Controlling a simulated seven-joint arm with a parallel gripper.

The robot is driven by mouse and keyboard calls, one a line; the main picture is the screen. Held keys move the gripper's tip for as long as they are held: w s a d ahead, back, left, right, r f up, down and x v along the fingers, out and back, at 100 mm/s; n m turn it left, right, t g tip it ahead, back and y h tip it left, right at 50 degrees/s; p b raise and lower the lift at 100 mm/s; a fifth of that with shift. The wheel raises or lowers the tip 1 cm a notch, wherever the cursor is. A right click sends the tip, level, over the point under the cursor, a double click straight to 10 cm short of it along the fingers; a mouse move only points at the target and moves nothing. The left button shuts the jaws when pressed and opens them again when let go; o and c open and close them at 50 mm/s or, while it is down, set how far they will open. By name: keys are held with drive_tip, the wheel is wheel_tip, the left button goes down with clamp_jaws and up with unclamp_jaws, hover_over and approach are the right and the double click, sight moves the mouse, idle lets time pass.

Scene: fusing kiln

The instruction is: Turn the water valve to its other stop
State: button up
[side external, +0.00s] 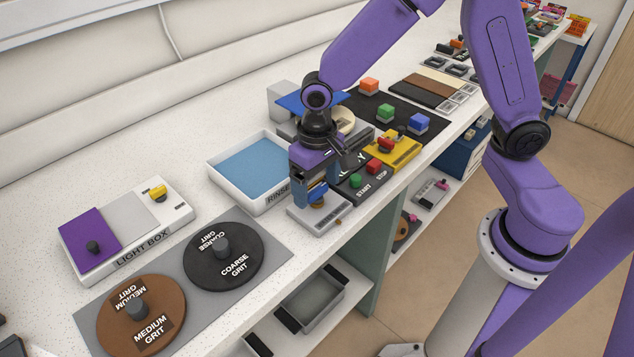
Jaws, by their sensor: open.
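The water valve appears to be the blue handle (318,193) above a small brass-coloured part on a light grey base plate (320,220) at the bench's front edge. My gripper (314,185) points down over this plate, with its fingers around or right beside the blue handle. The jaws are open. My fingers and hand hide part of the handle, so its exact angle and any contact with the fingers cannot be told.
The RINSE tray (222,168) stands close behind on the left. A black control box (362,186) with red and green buttons and a yellow box (395,150) stand close on the right. The LIGHT BOX (127,228) and two grit discs (224,262) lie further left.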

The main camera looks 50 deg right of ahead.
drive_tip(key=shift+f, duration=0.1)
drive_tip(key=shift+c, duration=0.3)
drive_tip(key=c, duration=1)
drive_tip(key=shift+n, duration=0.4)
drive_tip(key=n, duration=0.3)
drive_tip(key=shift+n, duration=0.4)
drive_tip(key=n, duration=1.3)
drive_tip(key=shift+n, duration=0.3)
